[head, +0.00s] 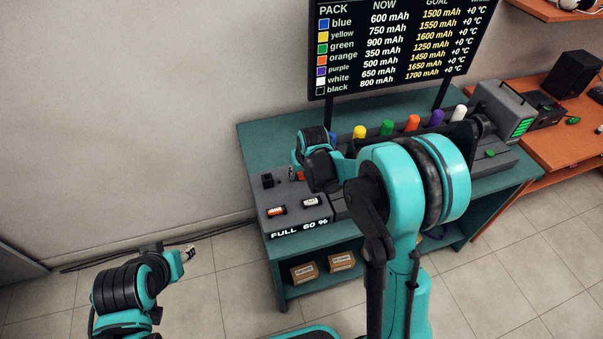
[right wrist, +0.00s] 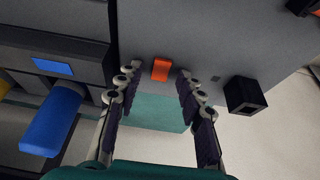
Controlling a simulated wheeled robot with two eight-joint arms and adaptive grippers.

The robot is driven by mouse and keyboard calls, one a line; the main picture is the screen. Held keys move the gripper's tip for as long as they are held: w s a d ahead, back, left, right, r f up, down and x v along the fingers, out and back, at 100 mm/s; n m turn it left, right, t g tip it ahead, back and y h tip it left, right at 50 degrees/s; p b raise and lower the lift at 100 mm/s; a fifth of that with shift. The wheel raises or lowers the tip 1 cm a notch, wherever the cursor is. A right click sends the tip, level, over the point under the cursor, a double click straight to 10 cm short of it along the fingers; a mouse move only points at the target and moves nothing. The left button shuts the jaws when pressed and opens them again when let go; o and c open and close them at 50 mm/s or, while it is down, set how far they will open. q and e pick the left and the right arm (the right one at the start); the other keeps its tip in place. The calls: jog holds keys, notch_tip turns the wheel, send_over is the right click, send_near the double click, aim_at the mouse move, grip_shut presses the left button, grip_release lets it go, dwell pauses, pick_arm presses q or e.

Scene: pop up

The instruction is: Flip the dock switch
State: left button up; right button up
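The dock is a grey box (head: 262,196) at the left end of the teal bench, with a front display reading "FULL 60 %". A small orange switch (right wrist: 161,69) is on its grey face, between and just beyond the fingertips of my right gripper (right wrist: 158,78) in the right wrist view. That gripper is open and empty; contact with the switch cannot be told. In the head view the right gripper is over the dock, mostly hidden by my wrist, with a bit of orange beside it. My left gripper (head: 189,253) is low at left, away from the bench; its opening is unclear.
A row of coloured packs stands along the bench, including yellow (head: 359,131), green (head: 386,128) and orange (head: 412,122); a blue pack (right wrist: 52,120) is left of my right fingers. A black square socket (right wrist: 244,95) is to their right. A screen (head: 400,45) stands behind.

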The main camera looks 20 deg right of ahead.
grip_shut()
jog(key=shift+w+r+g+p, duration=0.15)
jog(key=shift+w+g+p, duration=0.2)
jog(key=shift+g+p, duration=0.4)
jog(key=shift+w+g, duration=0.15)
jog(key=shift+g, duration=1)
grip_release()
